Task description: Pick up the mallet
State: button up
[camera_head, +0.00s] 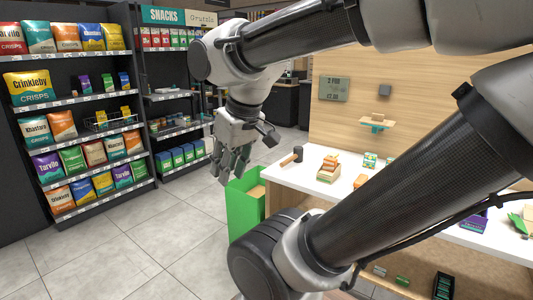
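The mallet (291,156) lies on the white counter top (313,181) near its left end. It has a small dark head and a short brown handle that points toward the lower left. My gripper (233,168) hangs to the left of the mallet, fingers pointing down, in front of the shop floor and close to a green bin in the picture. Its fingers look spread apart with nothing between them. The mallet is in full view and apart from the gripper.
The green bin (244,212) stands at the counter's left end. A stack of wooden-looking pieces (329,167) and small green boxes (370,160) sit right of the mallet. A wooden panel (430,110) rises behind. My arm hides much of the counter.

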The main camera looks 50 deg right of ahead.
aim_at(298, 157)
jog(key=i+z, duration=0.6)
jog(key=z, duration=0.2)
jog(key=i+j+z, duration=0.25)
jog(key=z, duration=0.15)
jog(key=i+j+z, duration=0.9)
jog(key=z, duration=0.3)
jog(key=i+j+z, duration=0.15)
jog(key=j+z, duration=0.25)
jog(key=j, duration=0.1)
